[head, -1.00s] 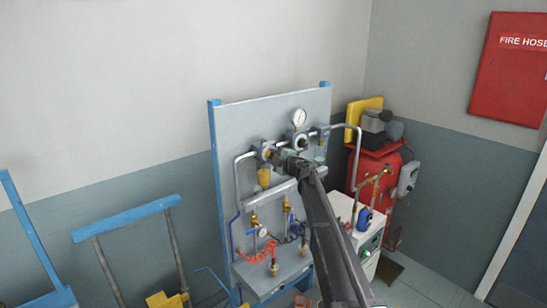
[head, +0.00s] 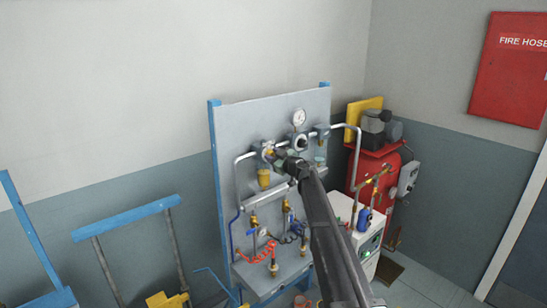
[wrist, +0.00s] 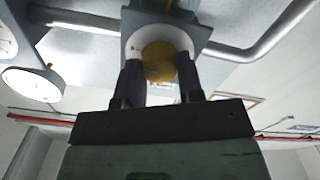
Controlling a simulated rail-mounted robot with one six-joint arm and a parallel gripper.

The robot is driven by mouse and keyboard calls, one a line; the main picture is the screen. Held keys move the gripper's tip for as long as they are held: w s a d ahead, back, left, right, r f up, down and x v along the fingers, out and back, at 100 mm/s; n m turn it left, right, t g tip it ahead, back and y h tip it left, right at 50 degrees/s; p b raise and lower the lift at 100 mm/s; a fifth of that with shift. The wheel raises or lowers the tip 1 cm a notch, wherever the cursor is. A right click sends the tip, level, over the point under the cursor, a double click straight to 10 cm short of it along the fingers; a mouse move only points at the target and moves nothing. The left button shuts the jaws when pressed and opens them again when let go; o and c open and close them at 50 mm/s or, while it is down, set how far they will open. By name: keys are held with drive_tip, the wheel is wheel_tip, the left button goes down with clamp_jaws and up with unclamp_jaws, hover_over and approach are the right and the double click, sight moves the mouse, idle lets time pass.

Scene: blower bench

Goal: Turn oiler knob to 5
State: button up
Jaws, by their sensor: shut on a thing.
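A yellow round knob (wrist: 159,62) sits in front of a white dial face (wrist: 133,48) on a grey block (wrist: 196,25) in the wrist view. The dial's marks are too small to read. My gripper (wrist: 159,76) has one dark finger on each side of the knob and is shut on it. In the head view my gripper (head: 273,155) is at the upper left unit of the grey panel, above a yellow bowl (head: 264,178). My arm covers part of the panel there.
A round gauge (head: 299,117) and another unit stand to the right on the panel (head: 240,125). Grey pipes (head: 240,180) run beside the unit. Red coiled hose (head: 271,256) and brass valves are below. A red machine (head: 372,165) stands right.

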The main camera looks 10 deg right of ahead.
drive_tip(key=shift+m, duration=0.5)
drive_tip(key=o, duration=0.9)
drive_tip(key=v, duration=1.1)
drive_tip(key=shift+f, duration=0.1)
